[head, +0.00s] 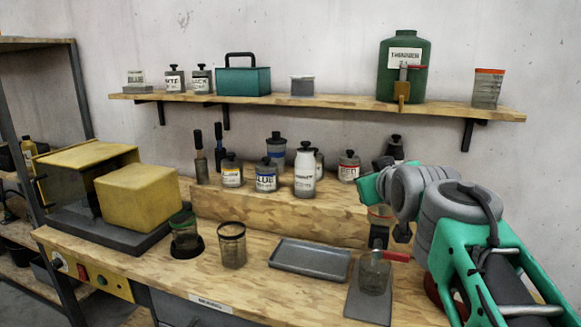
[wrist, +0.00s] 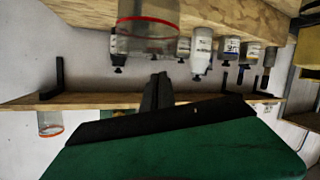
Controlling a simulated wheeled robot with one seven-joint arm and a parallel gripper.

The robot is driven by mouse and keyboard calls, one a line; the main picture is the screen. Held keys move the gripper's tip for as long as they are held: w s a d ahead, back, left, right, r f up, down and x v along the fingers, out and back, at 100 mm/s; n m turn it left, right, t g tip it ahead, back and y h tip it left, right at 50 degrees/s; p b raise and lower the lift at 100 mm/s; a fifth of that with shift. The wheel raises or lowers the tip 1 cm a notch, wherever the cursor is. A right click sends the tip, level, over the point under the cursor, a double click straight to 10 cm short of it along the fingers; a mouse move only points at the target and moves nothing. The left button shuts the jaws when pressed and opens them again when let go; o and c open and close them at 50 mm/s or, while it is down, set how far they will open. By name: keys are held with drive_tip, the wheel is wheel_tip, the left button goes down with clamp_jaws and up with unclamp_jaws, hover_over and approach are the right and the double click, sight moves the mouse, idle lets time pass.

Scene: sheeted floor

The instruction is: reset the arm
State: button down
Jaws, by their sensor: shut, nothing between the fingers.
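My arm (head: 465,225), grey and green, stands folded at the right of the workbench in the head view. Its end is near the right part of the raised wooden step, partly hidden among its own links. In the wrist view, my gripper (wrist: 157,92) shows as dark fingers close together above the green hand, with nothing held. The wrist picture is upside down. A clear jar with a red band (wrist: 148,35) shows near the fingers there; I cannot tell the exact gap.
A wall shelf (head: 330,104) holds a green thinner jug (head: 404,68) and a red-rimmed cup (head: 488,88). Lidded bottles stand on the step (head: 270,210). A grey tray (head: 310,257), a glass jar with a red handle (head: 374,274) and empty glasses are on the bench.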

drive_tip(key=s+a+f+m+g+p, duration=0.2)
drive_tip(key=s+a+f+g+p, duration=0.5)
drive_tip(key=s+f+p, duration=0.4)
drive_tip(key=s+d+f+m+g, duration=0.1)
drive_tip(key=s+d+f+g, duration=0.3)
drive_tip(key=s+f, duration=0.6)
drive_tip(key=s, duration=0.2)
drive_tip(key=shift+s+f+y+b, duration=0.25)
drive_tip(key=shift+s+y+b, duration=0.05)
drive_tip(key=shift+s+b, duration=0.1)
